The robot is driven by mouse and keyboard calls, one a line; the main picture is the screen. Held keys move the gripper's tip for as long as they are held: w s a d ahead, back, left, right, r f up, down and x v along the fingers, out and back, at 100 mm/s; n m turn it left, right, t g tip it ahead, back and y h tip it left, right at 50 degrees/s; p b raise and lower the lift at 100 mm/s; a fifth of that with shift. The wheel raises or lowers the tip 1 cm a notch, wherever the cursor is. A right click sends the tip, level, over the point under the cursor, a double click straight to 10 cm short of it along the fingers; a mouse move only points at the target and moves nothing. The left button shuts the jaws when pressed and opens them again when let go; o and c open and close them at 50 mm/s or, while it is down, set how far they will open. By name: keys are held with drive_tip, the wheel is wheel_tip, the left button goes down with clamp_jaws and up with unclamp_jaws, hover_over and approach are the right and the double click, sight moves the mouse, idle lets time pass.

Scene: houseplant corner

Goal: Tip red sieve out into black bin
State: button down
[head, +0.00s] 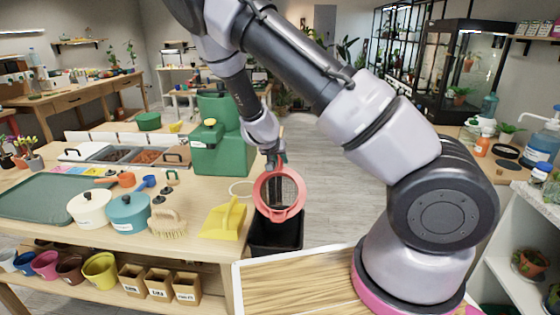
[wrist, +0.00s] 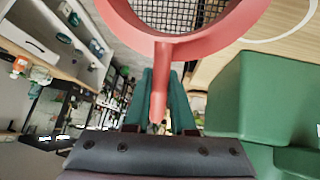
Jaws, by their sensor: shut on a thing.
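The red sieve (head: 279,213) hangs tilted, its round mesh facing the head camera, above the black bin. My gripper (head: 277,160) is shut on its handle; in the wrist view the green fingers (wrist: 160,100) close on both sides of the handle, and the sieve's rim and dark mesh (wrist: 180,14) fill the top. I see nothing lying on the mesh. The black bin (head: 276,252) stands on the floor beside the table's right end, open at the top and partly hidden by the sieve. I cannot see its contents.
A yellow dustpan (head: 223,218) and a brush (head: 167,222) lie near the table's right edge, left of the bin. A green container (head: 218,140) stands behind them. Pots (head: 128,212) and trays crowd the table. The floor behind the bin is clear.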

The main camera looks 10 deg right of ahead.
drive_tip(key=shift+w+d+f+n+g+y, duration=0.2)
drive_tip(key=shift+w+f+g+y, duration=0.4)
drive_tip(key=shift+f+g, duration=1.05)
drive_tip(key=shift+w+d+f+n+g+y, duration=0.1)
drive_tip(key=shift+w+d+f+g+y, duration=0.15)
drive_tip(key=shift+w+f+g, duration=1.3)
drive_tip(key=shift+w+d+f+n+g+y, duration=0.1)
drive_tip(key=shift+d+f+g+y, duration=0.2)
drive_tip(key=shift+f+g, duration=1.35)
drive_tip(key=shift+a+f+t, duration=0.1)
drive_tip(key=shift+f+t, duration=0.55)
